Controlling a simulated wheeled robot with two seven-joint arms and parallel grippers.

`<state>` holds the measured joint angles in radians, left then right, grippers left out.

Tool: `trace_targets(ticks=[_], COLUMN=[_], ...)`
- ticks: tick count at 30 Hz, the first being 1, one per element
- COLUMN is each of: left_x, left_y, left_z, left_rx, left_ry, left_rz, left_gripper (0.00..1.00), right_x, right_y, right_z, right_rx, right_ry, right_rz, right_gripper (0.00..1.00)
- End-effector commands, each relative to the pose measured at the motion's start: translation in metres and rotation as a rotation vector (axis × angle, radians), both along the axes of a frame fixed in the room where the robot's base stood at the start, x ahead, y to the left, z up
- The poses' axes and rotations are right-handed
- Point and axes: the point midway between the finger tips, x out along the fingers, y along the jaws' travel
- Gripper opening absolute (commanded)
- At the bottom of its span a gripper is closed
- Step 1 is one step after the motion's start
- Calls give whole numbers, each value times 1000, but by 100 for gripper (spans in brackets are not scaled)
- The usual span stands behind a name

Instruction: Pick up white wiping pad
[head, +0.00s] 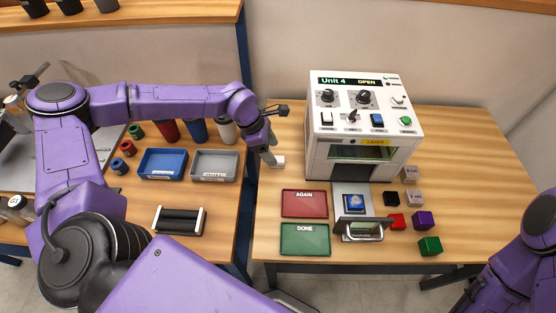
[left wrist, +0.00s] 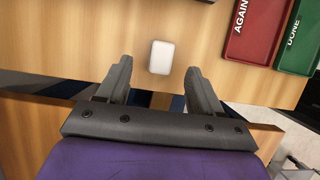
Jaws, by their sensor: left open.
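The white wiping pad (head: 279,161) lies on the wooden table, left of the laser marker (head: 361,128). In the left wrist view the pad (left wrist: 161,57) is a small white rounded block, just beyond and between my fingertips. My left gripper (head: 272,161) is close beside the pad in the head view. Its two fingers stand apart with nothing between them (left wrist: 159,76). My right arm (head: 525,250) shows at the lower right edge, but its gripper cannot be seen.
The red AGAIN tray (head: 304,212) and green DONE tray (head: 305,250) lie in front of the pad. Several coloured cubes, including a purple one (head: 423,219), stand at the right. Blue (head: 162,178) and grey (head: 214,179) bins sit on the left table. A gap separates the two tables.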

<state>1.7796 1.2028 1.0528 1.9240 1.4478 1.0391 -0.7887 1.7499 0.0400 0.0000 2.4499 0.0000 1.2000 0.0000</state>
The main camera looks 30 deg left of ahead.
Motion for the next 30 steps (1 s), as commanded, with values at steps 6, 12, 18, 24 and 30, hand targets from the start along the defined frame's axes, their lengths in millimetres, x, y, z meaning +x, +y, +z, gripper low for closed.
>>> trace_targets(ticks=[6, 12, 18, 24, 30], left_x=[3, 5, 5, 5, 5], left_y=[-13, -15, -15, -15, -15], left_z=[-33, -39, -38, -38, -37], left_rx=[0, 0, 0, 0, 0], left_ry=[4, 0, 0, 0, 0], left_rz=[0, 1, 1, 1, 1], left_gripper=[66, 66, 20, 6, 6], right_x=[0, 0, 0, 0, 0], right_y=[0, 0, 0, 0, 0], right_z=[14, 13, 13, 13, 13], right_rx=[0, 0, 0, 0, 0], right_ry=[0, 0, 0, 0, 0], right_rz=[0, 0, 0, 0, 0], right_gripper=[66, 66, 66, 66, 66])
